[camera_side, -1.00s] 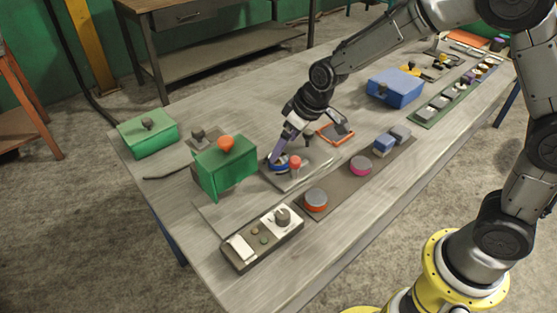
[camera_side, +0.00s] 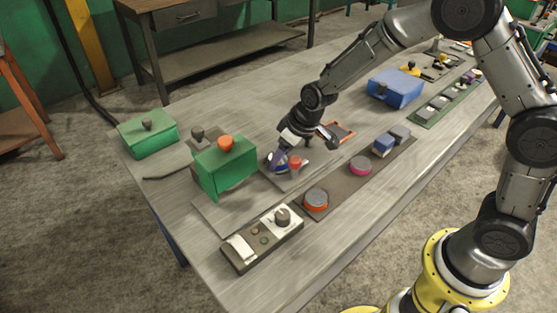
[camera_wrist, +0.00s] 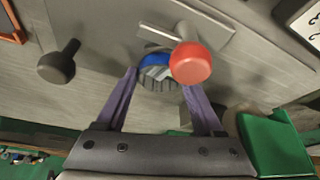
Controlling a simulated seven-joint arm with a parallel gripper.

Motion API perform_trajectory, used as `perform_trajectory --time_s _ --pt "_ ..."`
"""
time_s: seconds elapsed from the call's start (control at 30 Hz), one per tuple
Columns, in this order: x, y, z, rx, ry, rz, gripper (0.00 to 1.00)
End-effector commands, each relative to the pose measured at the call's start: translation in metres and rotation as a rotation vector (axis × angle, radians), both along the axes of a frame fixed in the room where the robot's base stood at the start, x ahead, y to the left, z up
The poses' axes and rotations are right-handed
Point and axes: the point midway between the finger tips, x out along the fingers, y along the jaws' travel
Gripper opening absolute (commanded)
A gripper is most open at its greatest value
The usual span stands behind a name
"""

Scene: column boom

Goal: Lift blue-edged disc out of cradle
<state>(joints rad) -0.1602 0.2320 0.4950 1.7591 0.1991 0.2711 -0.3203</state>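The blue-edged disc (camera_wrist: 156,62) sits in the cradle (camera_wrist: 205,18), partly behind a red knob (camera_wrist: 190,63) in the wrist view. In the side view the disc (camera_side: 272,160) shows as a small blue edge at the fingertips, largely hidden. The cradle plate (camera_side: 285,184) lies flat on the table. My gripper (camera_wrist: 160,82) has its two purple fingers on either side of the disc, spread apart. A small gap seems to remain beside the disc; contact is hard to see. The red knob (camera_side: 295,162) stands close to the fingers.
A green block with an orange knob (camera_side: 225,166) stands just left of the cradle. A control box (camera_side: 262,240) lies in front. An orange-edged disc (camera_side: 316,200) and pink-edged disc (camera_side: 360,165) rest on a dark strip. A black knob (camera_wrist: 60,62) stands nearby.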

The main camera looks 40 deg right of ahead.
Motion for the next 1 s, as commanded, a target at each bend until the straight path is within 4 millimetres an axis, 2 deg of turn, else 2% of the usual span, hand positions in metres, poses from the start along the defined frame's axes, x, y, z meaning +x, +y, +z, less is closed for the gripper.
perform_trajectory --time_s 0.03,0.37,0.77,0.87,1.0 --pt "0.000 0.000 0.000 0.000 0.000 0.000 0.59" --pt "0.000 0.000 0.000 0.000 0.000 0.000 0.00" --pt "0.002 0.000 0.006 0.001 -0.006 0.000 0.00" --pt "0.002 0.000 0.017 0.001 -0.009 0.001 0.00" --pt "0.002 0.000 0.043 0.002 -0.011 0.001 0.00"
